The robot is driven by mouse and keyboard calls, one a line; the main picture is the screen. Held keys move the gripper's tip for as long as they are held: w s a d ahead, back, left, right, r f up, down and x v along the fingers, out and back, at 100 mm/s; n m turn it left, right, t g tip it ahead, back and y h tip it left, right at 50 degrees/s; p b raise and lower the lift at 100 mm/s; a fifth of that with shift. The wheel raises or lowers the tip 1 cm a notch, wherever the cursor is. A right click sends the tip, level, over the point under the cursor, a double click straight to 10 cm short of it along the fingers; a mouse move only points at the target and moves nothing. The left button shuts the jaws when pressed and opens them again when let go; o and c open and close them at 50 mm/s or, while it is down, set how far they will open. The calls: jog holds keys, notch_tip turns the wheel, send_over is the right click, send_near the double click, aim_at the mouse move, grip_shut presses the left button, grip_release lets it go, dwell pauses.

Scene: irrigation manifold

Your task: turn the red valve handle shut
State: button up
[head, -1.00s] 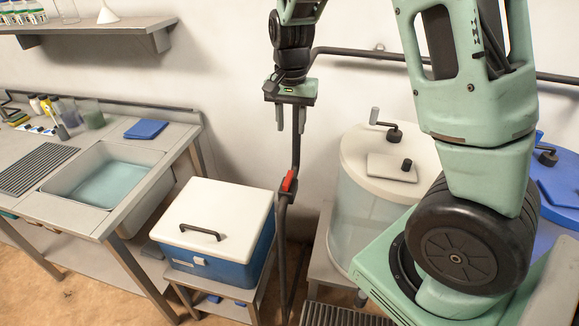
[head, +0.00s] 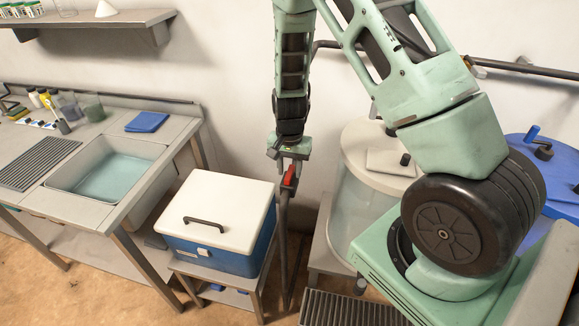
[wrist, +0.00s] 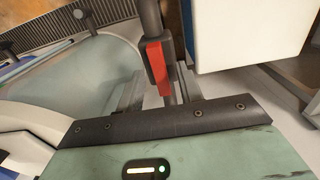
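The red valve handle (head: 289,177) sits on a dark valve body on the upright grey pipe (head: 284,230), between the cooler and the white-lidded tank. It lies roughly along the pipe's line. My gripper (head: 288,168) points down right at the handle and partly covers it. In the wrist view the handle (wrist: 158,65) shows between the two grey fingers of my gripper (wrist: 158,85). The fingers stand apart with a gap visible beside the handle, so the gripper is open. I cannot tell whether either finger touches the handle.
A blue cooler with a white lid (head: 218,212) stands close left of the pipe on a low stand. The translucent tank (head: 360,200) is close on the right. A sink bench (head: 180,165) is at the left, and a dark grate (head: 350,308) is in front.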

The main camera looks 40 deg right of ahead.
jog(key=shift+f, duration=0.2)
grip_shut()
